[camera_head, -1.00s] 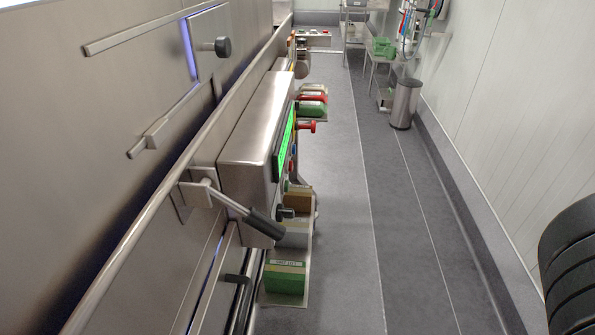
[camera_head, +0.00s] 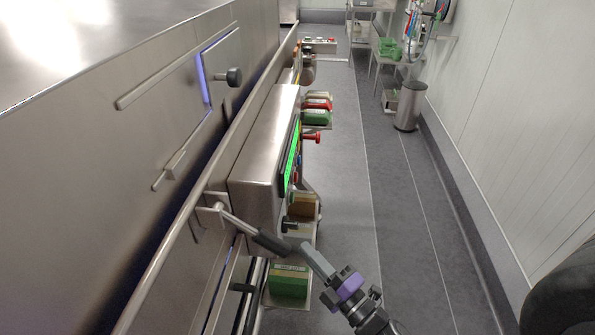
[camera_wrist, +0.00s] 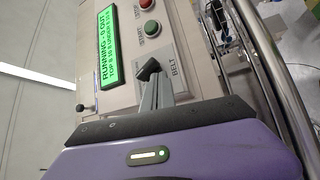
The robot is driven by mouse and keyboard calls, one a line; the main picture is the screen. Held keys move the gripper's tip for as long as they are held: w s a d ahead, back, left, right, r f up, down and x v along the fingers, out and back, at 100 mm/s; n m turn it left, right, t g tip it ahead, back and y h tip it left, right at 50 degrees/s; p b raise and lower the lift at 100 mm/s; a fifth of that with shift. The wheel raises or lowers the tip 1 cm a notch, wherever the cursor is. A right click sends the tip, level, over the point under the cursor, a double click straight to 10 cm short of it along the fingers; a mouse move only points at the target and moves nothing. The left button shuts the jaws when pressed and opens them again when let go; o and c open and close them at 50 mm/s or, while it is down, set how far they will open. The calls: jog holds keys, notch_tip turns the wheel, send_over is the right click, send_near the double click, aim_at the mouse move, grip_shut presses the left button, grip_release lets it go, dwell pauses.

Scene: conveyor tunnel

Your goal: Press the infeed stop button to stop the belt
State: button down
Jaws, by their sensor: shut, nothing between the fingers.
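A steel control box (camera_head: 262,150) with a lit green display (camera_head: 291,155) stands on the machine's side. In the wrist view the display (camera_wrist: 100,48) begins with "RUNNING". Beside it are a red button (camera_wrist: 147,4), cut by the top edge, a green button (camera_wrist: 151,29) and a black selector knob (camera_wrist: 149,68) on a plate marked "BELT". A red mushroom-shaped knob (camera_head: 313,137) sticks out farther along. I cannot tell which red control is the infeed stop. My gripper (camera_head: 309,254) is shut and empty; its fingertips (camera_wrist: 155,86) appear just in front of the selector knob, contact unclear.
A lever with a black grip (camera_head: 272,241) is close to my fingertips in the head view. A green block (camera_head: 289,287) sits on a low shelf. A steel rail (camera_wrist: 280,75) runs beside the panel. The grey aisle floor (camera_head: 345,200) is clear; a bin (camera_head: 408,105) stands farther back.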

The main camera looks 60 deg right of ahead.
aim_at(295, 177)
jog(key=w+d+n+p, duration=0.1)
jog(key=d+n, duration=0.5)
jog(key=d, duration=0.6)
jog(key=w+d+r+n+p, duration=0.1)
jog(key=d+n, duration=0.5)
jog(key=d, duration=0.6)
jog(key=shift+d+r+g+h+p, duration=0.25)
jog(key=shift+g+h+p, duration=0.15)
jog(key=shift+p, duration=0.2)
jog(key=shift+a, duration=0.1)
jog(key=w+a, duration=0.3)
jog(key=w, duration=0.5)
jog(key=shift+a, duration=0.15)
jog(key=shift+w+b, duration=0.1)
jog(key=shift+b, duration=0.2)
jog(key=shift+w+a, duration=0.15)
jog(key=shift+w, duration=0.15)
